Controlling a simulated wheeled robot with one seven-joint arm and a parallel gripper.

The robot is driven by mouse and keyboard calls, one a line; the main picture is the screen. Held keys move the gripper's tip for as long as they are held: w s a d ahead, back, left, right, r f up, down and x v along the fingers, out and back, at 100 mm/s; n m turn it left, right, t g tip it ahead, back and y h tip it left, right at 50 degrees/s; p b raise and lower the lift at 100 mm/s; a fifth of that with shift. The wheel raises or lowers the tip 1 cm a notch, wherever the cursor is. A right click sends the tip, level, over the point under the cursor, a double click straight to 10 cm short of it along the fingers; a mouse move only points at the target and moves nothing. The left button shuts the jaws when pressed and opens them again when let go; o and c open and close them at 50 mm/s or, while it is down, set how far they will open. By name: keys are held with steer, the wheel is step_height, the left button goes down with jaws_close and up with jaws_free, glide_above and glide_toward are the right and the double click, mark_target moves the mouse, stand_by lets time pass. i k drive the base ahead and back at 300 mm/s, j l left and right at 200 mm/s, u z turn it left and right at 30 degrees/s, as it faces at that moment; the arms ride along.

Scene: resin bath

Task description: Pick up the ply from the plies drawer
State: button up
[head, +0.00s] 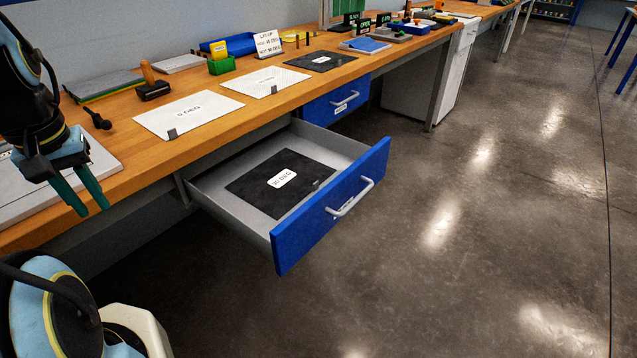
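The plies drawer (357,148) stands pulled open under the workbench, with a blue front and a silver handle. A black square ply (250,189) lies flat on the drawer's floor, with a white label that seems to read "90 DEG" and a small grey tab near its right corner. My gripper (92,203) hangs at the left, by the bench's front edge, left of the drawer and apart from the ply. Its two green fingers are spread, with nothing between them.
The wooden bench (140,180) runs along the back. On it lie white sheets marked "0 DEG" (188,114), another white sheet (262,82) and a black sheet (321,61). A roller (152,85) stands near the left. A shut blue drawer (335,100) is further right. The floor on the right is clear.

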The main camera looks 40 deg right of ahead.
mark_target(273, 186)
steer(key=k+l+u, duration=0.2)
steer(key=l, duration=0.25)
steer(key=k+l+u, duration=0.2)
steer(key=l, duration=0.25)
steer(key=k+l+u, duration=0.2)
steer(key=l, duration=0.2)
steer(key=k+l+u, duration=0.15)
steer(key=l, duration=0.25)
steer(key=k, duration=0.1)
